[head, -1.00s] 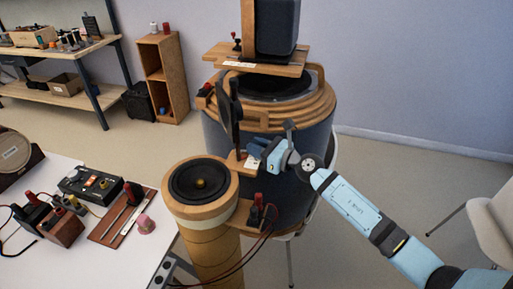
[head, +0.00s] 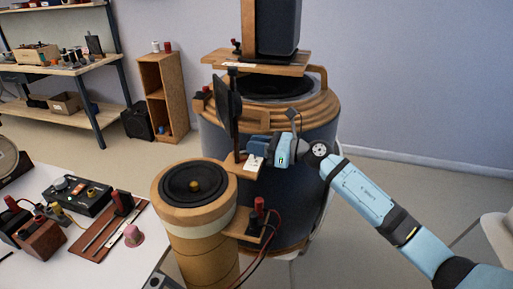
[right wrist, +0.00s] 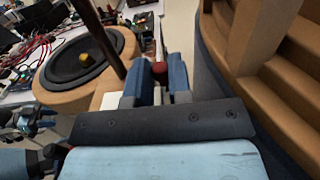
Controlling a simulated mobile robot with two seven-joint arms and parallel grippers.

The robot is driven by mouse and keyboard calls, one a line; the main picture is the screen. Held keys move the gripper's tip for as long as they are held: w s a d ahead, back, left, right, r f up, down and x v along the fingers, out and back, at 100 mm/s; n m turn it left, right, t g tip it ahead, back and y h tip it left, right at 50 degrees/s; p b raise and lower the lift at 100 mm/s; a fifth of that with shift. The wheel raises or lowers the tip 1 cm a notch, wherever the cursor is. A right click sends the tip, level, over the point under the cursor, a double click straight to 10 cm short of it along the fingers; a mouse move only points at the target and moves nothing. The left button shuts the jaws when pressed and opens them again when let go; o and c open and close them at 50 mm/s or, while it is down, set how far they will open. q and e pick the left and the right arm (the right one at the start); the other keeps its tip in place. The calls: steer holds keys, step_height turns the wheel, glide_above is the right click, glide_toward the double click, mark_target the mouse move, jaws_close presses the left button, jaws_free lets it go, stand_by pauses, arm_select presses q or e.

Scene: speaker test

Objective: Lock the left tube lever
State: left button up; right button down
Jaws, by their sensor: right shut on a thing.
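The tube (head: 195,225) is a tan cylinder with a black speaker cone on top, standing in front of the large dark drum (head: 290,205). A wooden bracket (head: 238,170) with a white label sits between them. My right gripper (head: 258,152) is at this bracket. In the right wrist view its two blue fingers (right wrist: 160,80) are closed around the lever, whose red ball knob (right wrist: 159,68) shows between their tips. The lever's shaft is hidden by the fingers. A blue-and-black part at the left of the right wrist view may be my left gripper (right wrist: 32,120); its jaws are unclear.
A thin dark post with a black disc (head: 227,105) stands upright just left of my right gripper. A lower bracket (head: 245,224) carries red and black terminals with cables. A white table (head: 60,250) with electronics is at left. Floor at right is clear.

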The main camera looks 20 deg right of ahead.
steer(key=c, duration=1)
jaws_free()
steer(key=shift+c, duration=0.2)
steer(key=b+v, duration=0.1)
steer(key=v, duration=1.3)
steer(key=shift+a, duration=0.1)
